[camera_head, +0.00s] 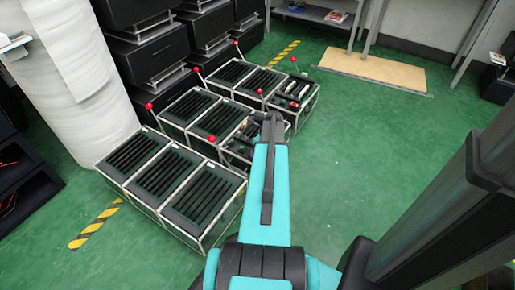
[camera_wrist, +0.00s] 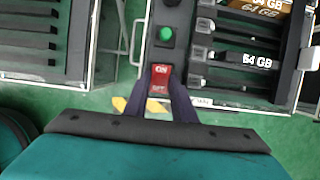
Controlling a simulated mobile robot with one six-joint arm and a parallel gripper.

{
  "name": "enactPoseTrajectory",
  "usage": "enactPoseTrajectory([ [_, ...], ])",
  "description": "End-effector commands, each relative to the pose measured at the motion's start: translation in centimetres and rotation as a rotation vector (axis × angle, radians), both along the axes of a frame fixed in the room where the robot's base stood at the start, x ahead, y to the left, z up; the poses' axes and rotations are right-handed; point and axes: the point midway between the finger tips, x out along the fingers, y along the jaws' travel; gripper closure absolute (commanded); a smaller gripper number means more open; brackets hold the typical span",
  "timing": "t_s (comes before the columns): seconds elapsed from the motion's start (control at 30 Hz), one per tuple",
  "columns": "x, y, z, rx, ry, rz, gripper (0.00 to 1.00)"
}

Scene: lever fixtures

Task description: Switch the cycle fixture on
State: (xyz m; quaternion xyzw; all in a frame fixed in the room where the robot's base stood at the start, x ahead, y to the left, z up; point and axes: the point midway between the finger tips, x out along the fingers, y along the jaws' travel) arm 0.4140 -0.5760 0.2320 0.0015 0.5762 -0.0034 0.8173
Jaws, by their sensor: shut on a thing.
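In the wrist view a red rocker switch (camera_wrist: 159,79) marked ON at its top sits on a dark panel strip, with a second, blurred marking at its lower end. A lit green round lamp or button (camera_wrist: 166,36) is above it. My gripper (camera_wrist: 159,88) has its two dark fingers on either side of the switch, shut on it. In the head view, my teal arm reaches to the fixture (camera_head: 239,146) at the near right of the rows, and hides part of it and the fingertips. Which fixture bears the name cycle cannot be read.
Slotted black units in metal frames (camera_head: 130,157) stand close together at left, several with red-knobbed levers (camera_head: 197,72). A similar lever fixture (camera_head: 291,91) stands behind. In the wrist view, cards marked 64 GB (camera_wrist: 257,60) lie right of the switch. Green floor (camera_head: 370,150) is clear at right.

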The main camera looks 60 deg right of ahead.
Motion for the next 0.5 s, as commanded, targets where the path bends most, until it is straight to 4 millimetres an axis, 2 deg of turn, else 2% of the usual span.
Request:
enactPoseTrajectory([
  [0.5,0.67,-0.27,0.6,-0.001,0.169,0.001,0.99],
])
